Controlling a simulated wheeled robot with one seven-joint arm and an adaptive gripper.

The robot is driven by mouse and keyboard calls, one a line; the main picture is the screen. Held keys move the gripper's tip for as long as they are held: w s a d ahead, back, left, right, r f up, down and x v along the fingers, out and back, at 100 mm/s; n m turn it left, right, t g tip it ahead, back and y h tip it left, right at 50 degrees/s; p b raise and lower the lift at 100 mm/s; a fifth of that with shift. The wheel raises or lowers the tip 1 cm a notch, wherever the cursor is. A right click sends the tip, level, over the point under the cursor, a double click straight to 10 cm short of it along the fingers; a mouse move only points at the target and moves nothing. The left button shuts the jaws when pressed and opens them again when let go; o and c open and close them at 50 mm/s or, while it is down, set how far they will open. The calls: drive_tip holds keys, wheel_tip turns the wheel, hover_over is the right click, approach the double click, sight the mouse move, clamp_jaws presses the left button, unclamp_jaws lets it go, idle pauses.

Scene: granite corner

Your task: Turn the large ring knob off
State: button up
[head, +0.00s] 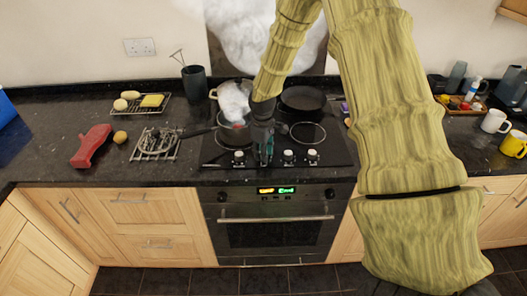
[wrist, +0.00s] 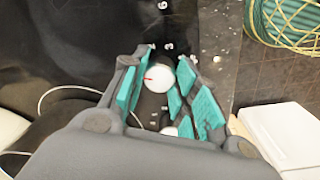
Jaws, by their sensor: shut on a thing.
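The black hob (head: 220,160) has a row of white knobs along its front edge. My gripper (head: 264,155) reaches down to this row, between the left knob (head: 238,155) and another knob (head: 288,155). It hides the spot under it in the head view. In the wrist view my gripper (wrist: 155,82) has its teal pads on either side of a white round knob (wrist: 160,76) with a red mark on its left side. The gripper is shut on this knob. A second white knob (wrist: 170,131) shows partly below it. I cannot tell which ring the held knob serves.
White steam (head: 236,98) rises over a pan on the left rings. A dark frying pan (head: 302,98) sits at the back right. A red oven glove (head: 90,145) and a wire trivet (head: 155,145) lie left of the hob. Mugs (head: 494,121) stand far right.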

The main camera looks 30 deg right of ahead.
drive_tip(key=shift+w+r+n, duration=0.1)
drive_tip(key=shift+n, duration=1.4)
drive_tip(key=o, duration=1)
drive_tip(key=r, duration=1.1)
drive_tip(key=shift+s+a+r, duration=0.15)
drive_tip(key=shift+s+r, duration=0.1)
drive_tip(key=shift+r, duration=0.15)
